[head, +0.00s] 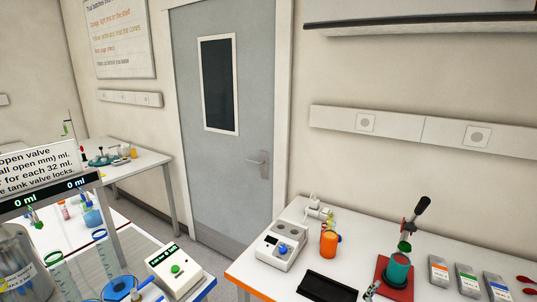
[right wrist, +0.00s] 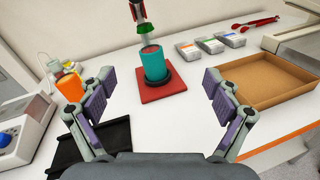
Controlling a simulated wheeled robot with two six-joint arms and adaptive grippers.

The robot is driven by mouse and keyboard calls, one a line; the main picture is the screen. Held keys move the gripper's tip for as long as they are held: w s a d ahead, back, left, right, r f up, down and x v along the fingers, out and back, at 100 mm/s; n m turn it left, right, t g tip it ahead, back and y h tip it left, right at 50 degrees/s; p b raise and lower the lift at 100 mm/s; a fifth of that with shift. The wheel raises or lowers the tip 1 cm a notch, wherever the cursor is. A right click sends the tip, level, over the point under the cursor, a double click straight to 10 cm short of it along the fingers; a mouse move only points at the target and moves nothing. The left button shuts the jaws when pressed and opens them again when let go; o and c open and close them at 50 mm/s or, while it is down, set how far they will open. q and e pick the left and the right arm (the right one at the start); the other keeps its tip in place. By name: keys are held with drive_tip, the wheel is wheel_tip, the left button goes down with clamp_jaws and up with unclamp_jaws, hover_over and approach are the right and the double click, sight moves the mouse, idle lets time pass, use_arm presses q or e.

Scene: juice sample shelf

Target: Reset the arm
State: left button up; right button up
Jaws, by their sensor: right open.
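My right gripper (right wrist: 158,80) is open and empty in the right wrist view, its two purple-padded fingers wide apart. Beyond the fingertips a teal cup (right wrist: 153,66) stands upright on a red base (right wrist: 172,91). The teal cup (head: 398,272) and the red base (head: 381,280) also show at the lower right of the head view. A dark-handled tool with a green part (head: 405,246) is right above the cup. I cannot tell whether it touches the cup. My left gripper is not in view.
Around the red base are a black tray (head: 326,287), an orange bottle (head: 328,244), a white device (head: 277,252) and three grey packs. A brown open box (right wrist: 270,94) lies at the right. A grey door (head: 207,130) is behind. White table between is clear.

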drive_tip(key=s+d+f+m+g+y, duration=0.3)
drive_tip(key=s+f+m+g, duration=0.4)
drive_tip(key=m, duration=0.6)
drive_tip(key=s+a+f+m+g+y, duration=0.2)
drive_tip(key=s+a+m+y, duration=0.7)
drive_tip(key=s+a+m, duration=0.3)
drive_tip(key=s+d+f+n+g+b, duration=0.1)
drive_tip(key=d+f+b, duration=0.15)
drive_tip(key=f, duration=1.15)
drive_tip(key=d+f+b, duration=0.1)
drive_tip(key=f+b, duration=0.2)
drive_tip(key=f, duration=1.2)
use_arm(q)
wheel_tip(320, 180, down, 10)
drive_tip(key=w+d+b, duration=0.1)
drive_tip(key=b, duration=0.3)
use_arm(e)
drive_tip(key=s+d+f+g, duration=0.1)
drive_tip(key=s+f, duration=1.9)
drive_tip(key=f, duration=0.4)
drive_tip(key=shift+s+f, duration=0.15)
